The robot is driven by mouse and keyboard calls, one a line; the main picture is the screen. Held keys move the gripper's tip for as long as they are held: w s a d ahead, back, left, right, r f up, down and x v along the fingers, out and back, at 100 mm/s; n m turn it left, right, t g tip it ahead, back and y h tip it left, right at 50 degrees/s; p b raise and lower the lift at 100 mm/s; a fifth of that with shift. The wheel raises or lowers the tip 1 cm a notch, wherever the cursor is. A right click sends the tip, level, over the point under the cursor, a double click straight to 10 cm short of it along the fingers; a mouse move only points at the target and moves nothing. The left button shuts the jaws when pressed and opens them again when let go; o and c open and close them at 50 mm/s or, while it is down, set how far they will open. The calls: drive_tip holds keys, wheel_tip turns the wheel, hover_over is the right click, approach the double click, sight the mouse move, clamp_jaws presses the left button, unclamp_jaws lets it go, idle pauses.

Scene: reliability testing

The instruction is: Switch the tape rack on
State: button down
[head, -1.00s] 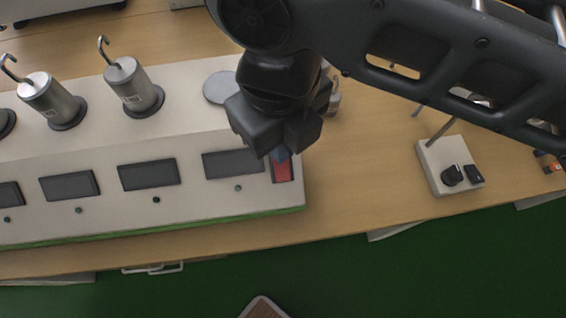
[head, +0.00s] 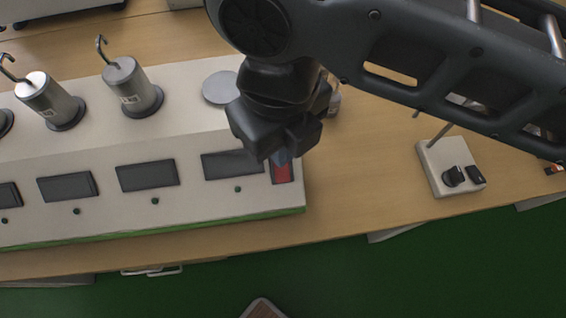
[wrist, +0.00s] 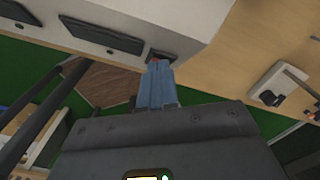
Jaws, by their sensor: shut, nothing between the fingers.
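The tape rack (head: 215,207) is a long pale unit with a green lower edge, dark display panels and small dots on its front. A red rocker switch (head: 283,173) sits at the right end of its front face. My gripper (head: 279,158) is shut and empty, with its blue fingertips at the upper part of the switch; I cannot tell whether they touch it. In the wrist view the shut blue fingers (wrist: 157,85) reach toward the switch (wrist: 160,57), which they partly cover. The displays look dark.
Metal cylinders with hooks (head: 132,86) stand on the rack top, beside a bare round plate (head: 220,87). A small pale box with black knobs (head: 437,165) stands to the right on the wooden bench (head: 360,190). The bench between them is clear.

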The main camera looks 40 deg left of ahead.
wheel_tip(320, 180, up, 7)
drive_tip(key=p, duration=0.5)
drive_tip(key=shift+f, duration=0.1)
idle(0.6)
